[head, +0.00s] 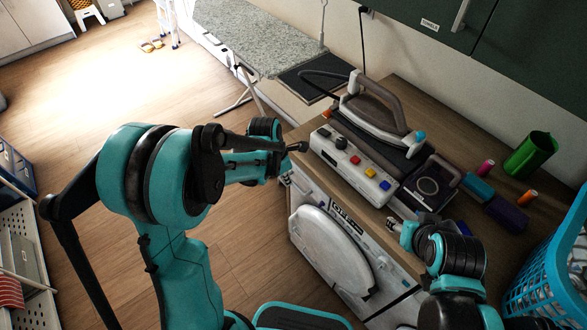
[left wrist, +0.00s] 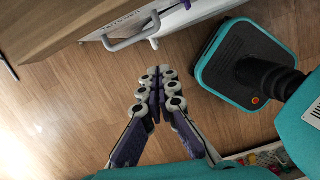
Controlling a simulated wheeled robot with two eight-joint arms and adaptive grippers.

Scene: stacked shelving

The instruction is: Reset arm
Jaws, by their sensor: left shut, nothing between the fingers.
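My left gripper (head: 298,147) is raised beside the wooden counter's front left corner in the head view. In the left wrist view its two fingers (left wrist: 159,85) meet at the tips, with nothing between them, above the wood floor. My right gripper (head: 396,226) is at the counter's front edge at the lower right of the head view. Its fingers are small and partly hidden by its own arm, so I cannot tell whether it is open or shut.
A white appliance (head: 335,250) stands below. A blue basket (head: 550,275) is at right. Floor at left is open.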

